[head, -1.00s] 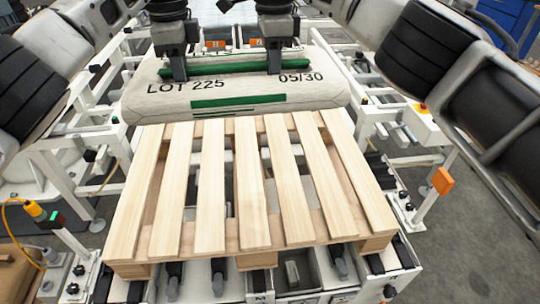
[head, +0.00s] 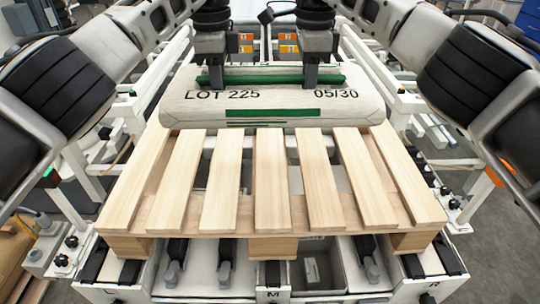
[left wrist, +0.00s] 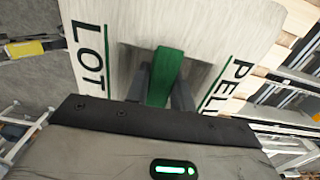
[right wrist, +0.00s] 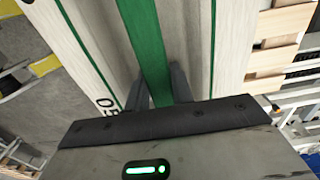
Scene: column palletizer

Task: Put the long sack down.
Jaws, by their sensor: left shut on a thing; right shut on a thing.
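The long sack (head: 271,110) is pale with green bands and the print "LOT 225" and "05/30". In the head view it lies crosswise at the far edge of the wooden pallet (head: 270,165); whether it touches the slats cannot be told. My left gripper (head: 216,82) and right gripper (head: 310,80) are side by side over it, shut on its green strip. The left wrist view shows the fingers on the green strip (left wrist: 165,78) of the sack. The right wrist view shows the same strip (right wrist: 147,50) between the right fingers. The sack's underside is hidden.
The pallet's near slats are bare. White rails stand on both sides.

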